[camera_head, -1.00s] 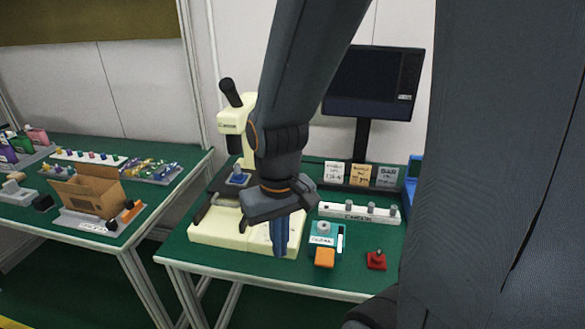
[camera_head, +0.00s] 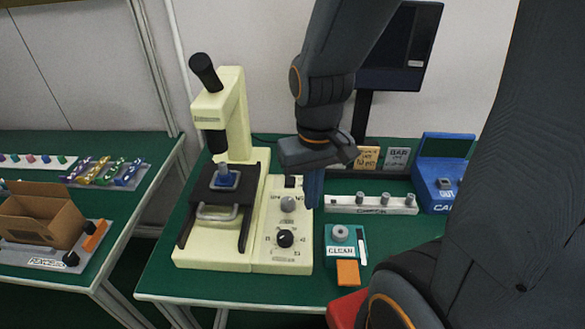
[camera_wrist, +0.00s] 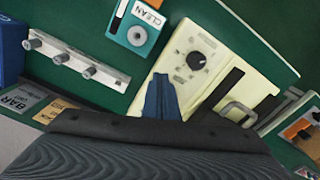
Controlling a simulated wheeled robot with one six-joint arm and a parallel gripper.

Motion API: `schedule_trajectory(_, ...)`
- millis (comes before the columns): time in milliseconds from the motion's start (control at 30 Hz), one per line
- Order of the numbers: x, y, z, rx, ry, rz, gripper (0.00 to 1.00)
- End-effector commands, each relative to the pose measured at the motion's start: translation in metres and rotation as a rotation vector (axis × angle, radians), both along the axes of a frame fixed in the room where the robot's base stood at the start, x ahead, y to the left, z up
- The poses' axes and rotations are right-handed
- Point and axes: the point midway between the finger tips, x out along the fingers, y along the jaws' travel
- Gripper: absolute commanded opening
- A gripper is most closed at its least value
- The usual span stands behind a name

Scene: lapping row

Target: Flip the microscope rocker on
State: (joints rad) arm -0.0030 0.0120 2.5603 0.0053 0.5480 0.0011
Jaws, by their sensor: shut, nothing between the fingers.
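The cream microscope (camera_head: 237,120) stands on the green table, left of centre in the head view. Its control panel (camera_head: 270,245) carries a small black rocker (camera_head: 292,181) at the back, a grey knob (camera_head: 288,204) and a black dial (camera_head: 285,238). My gripper (camera_head: 314,200) is shut and empty, its blue fingers pointing down just right of the rocker. In the wrist view, the fingertips (camera_wrist: 160,82) overlap the edge of the panel (camera_wrist: 215,52), and the rocker is not visible there. I cannot tell which way the rocker is tipped.
Right of the panel are a teal box marked CLEAN (camera_head: 343,236) with an orange block (camera_head: 348,272), and a white bar with several grey knobs (camera_head: 345,203). A blue box (camera_head: 443,170) stands at the back right. A monitor (camera_head: 385,50) stands behind my arm.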

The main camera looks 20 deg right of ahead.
Motion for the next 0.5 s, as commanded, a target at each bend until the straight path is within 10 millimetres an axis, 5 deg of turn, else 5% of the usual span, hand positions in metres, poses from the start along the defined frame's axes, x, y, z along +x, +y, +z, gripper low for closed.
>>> schedule_trajectory(267, 0.022, -0.001, 0.018, 0.002, 0.017, 0.144, 0.0)
schedule_trajectory(500, 0.088, -0.003, 0.061, 0.029, 0.064, 0.627, 0.0)
